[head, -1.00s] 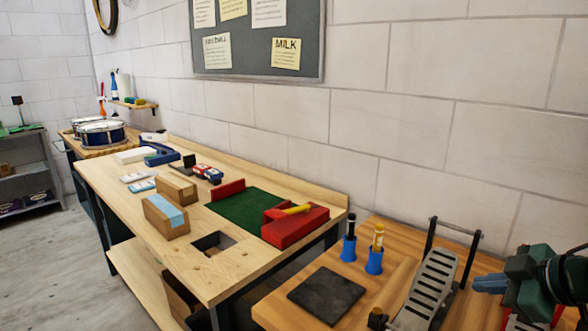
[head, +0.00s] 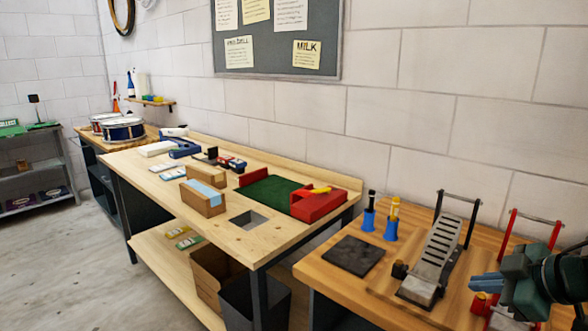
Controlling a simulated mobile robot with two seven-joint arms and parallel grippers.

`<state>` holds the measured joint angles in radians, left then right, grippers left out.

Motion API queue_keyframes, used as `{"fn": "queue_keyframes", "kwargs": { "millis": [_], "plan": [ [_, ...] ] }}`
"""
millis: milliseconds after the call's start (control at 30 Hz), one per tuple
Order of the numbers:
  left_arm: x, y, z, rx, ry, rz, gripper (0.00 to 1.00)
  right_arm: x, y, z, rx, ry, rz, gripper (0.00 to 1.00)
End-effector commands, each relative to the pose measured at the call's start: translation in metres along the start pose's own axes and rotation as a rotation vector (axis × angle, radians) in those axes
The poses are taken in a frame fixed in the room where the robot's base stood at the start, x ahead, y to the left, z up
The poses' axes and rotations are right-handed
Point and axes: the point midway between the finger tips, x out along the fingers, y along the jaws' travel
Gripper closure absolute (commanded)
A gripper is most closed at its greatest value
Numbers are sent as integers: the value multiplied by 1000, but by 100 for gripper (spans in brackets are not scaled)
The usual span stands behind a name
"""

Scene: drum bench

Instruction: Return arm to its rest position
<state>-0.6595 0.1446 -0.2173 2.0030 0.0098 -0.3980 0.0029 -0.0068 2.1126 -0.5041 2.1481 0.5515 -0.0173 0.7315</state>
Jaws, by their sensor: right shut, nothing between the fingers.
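My right gripper (head: 486,283) is at the right edge of the head view. Its dark green body carries blue fingers that point left, and they look closed with nothing held. It appears over or in front of the right end of the near wooden bench (head: 335,284), by a red-framed pedal (head: 512,228) that my arm partly hides. A grey metal pedal (head: 440,250) stands just left of the fingers, apart from them in the picture. My left gripper is out of view.
The bench also holds a black pad (head: 353,255) and blue holders (head: 391,231). Drums (head: 122,130) stand farther back. Floor (head: 70,265) at left is clear.

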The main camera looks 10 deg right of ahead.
Motion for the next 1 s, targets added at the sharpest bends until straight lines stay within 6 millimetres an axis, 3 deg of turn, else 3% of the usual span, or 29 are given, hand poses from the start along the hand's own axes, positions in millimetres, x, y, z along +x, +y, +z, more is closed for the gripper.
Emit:
{"fn": "queue_keyframes", "kwargs": {
  "millis": [367, 700, 1000],
  "plan": [
    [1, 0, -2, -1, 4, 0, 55, 63, -78, 27, 74, 121, -94, 100],
    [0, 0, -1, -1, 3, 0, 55, 120, -188, 52, 235, 221, -102, 100],
    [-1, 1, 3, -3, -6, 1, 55, 146, -285, 68, 433, 193, -32, 100]
  ]
}}
